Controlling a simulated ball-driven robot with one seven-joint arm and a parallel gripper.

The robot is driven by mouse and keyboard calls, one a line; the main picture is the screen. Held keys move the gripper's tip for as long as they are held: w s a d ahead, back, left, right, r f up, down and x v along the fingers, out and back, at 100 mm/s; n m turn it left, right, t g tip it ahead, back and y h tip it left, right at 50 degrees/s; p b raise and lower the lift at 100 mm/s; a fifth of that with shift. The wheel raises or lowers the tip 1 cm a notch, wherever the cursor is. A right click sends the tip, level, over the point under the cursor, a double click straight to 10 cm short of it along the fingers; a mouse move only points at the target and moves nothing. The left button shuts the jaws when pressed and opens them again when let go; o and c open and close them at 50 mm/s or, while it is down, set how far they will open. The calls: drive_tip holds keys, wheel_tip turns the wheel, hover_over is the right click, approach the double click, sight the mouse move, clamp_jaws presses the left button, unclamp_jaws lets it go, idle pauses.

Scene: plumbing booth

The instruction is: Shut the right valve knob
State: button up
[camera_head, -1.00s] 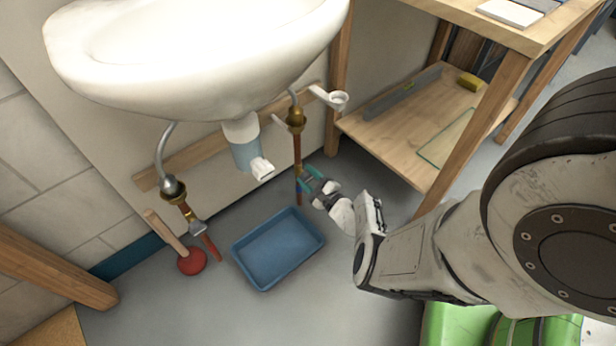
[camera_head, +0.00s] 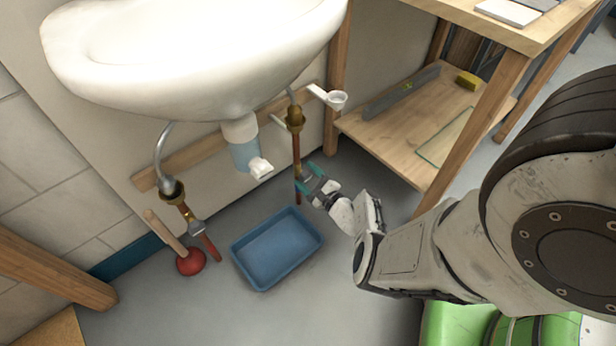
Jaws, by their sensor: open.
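The right supply pipe (camera_head: 297,152) is a copper tube. It runs down from a brass fitting (camera_head: 295,119) under the sink's right side. My gripper (camera_head: 304,181) is at the lower part of this pipe, with its teal-tipped jaws open, one above the other. The right valve knob is hidden or too small to make out there, so I cannot tell whether the jaws are around it or touching it. The left valve (camera_head: 195,227) shows on the left pipe, well away from my gripper.
The white sink (camera_head: 190,85) hangs above. A blue tray (camera_head: 277,250) lies on the floor below left of my gripper. A red plunger (camera_head: 191,262) stands further left. A wooden workbench with a low shelf (camera_head: 400,125) is to the right. The white drain (camera_head: 243,150) hangs between the pipes.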

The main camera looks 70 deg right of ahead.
drive_tip(key=p+v, duration=0.3)
drive_tip(key=v, duration=0.7)
drive_tip(key=shift+s+p, duration=0.3)
drive_tip(key=shift+s, duration=0.05)
drive_tip(key=shift+a, duration=0.15)
wheel_tip(320, 180, up, 5)
drive_tip(key=w+m+g+y+p, duration=0.1)
drive_tip(key=m+g+y+p, duration=0.25)
drive_tip(key=m, duration=0.55)
drive_tip(key=shift+h, duration=0.35)
drive_tip(key=b+x, duration=0.4)
drive_tip(key=x, duration=0.6)
drive_tip(key=shift+s+f, duration=0.1)
drive_tip(key=shift+s, duration=0.1)
drive_tip(key=shift+x, duration=0.9)
